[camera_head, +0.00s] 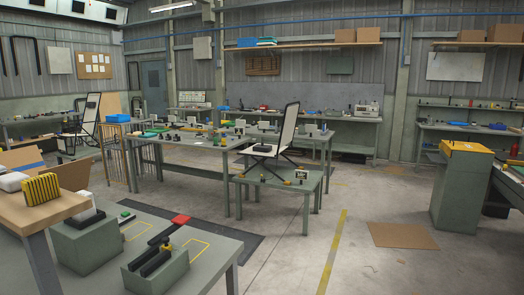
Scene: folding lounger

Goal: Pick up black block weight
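No object in view can be told for certain as the black block weight. Small dark items also stand on the middle workbench (205,155), too small to identify. A folding lounger (288,128) with a pale back panel and dark frame stands on a low green table (277,184). Neither of my grippers shows in the head view.
A yellow-and-black striped block (41,189) sits on a wooden-topped stand (62,212) at left. A grey-green cabinet with a yellow top (467,147) stands at right. A cardboard sheet (402,235) lies on the floor. Open concrete floor (300,255) spreads across the middle foreground.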

